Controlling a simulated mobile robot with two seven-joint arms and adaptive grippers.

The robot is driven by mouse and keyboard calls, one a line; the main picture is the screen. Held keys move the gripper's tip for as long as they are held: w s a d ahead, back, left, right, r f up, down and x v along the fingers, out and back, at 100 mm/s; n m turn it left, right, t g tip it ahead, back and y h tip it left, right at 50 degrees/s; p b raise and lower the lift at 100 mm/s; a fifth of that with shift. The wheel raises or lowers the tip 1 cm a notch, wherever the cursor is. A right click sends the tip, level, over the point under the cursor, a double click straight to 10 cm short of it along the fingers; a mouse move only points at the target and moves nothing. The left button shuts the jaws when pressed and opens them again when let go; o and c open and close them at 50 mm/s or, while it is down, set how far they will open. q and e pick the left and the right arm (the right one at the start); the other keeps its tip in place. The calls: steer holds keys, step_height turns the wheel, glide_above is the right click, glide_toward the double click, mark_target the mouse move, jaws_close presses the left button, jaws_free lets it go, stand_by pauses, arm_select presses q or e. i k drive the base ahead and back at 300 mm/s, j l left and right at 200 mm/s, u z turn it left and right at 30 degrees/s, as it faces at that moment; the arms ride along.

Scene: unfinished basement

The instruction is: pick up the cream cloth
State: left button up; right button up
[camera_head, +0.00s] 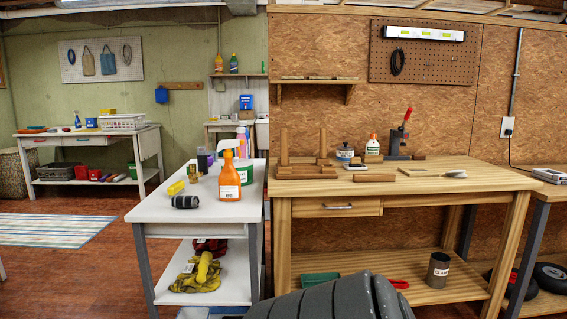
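I cannot make out a cream cloth for certain. A yellow cloth (196,276) and a dark red cloth (208,246) lie crumpled on the lower shelf of the white table (165,211). A flat pale piece (416,172) lies on the wooden workbench (430,187), in line with a wooden handle; it looks more like a brush than a cloth. Neither of my grippers is in view. A dark grey ribbed part, perhaps of my own arm, shows at the bottom centre and hides part of the bench's lower shelf.
An orange spray bottle (230,180), a dark roll (185,201) and a yellow block (176,187) stand or lie on the white table. Wooden pieces (306,172), a white bottle (372,145) and a red-handled clamp (399,138) crowd the workbench's back. Red floor (75,265) is open at left.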

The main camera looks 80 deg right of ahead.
mark_target(458, 174)
steer(key=k+z, duration=0.1)
steer(key=z, duration=3.5)
steer(key=i+l+u, duration=0.15)
steer(key=l, duration=0.25)
steer(key=i+l+u, duration=0.15)
steer(key=l, duration=0.25)
steer(key=i+l+u, duration=0.15)
steer(key=l, duration=0.3)
steer(key=i+l+u, duration=0.15)
steer(key=l, duration=0.25)
steer(key=l+u, duration=0.15)
steer(key=l, duration=0.3)
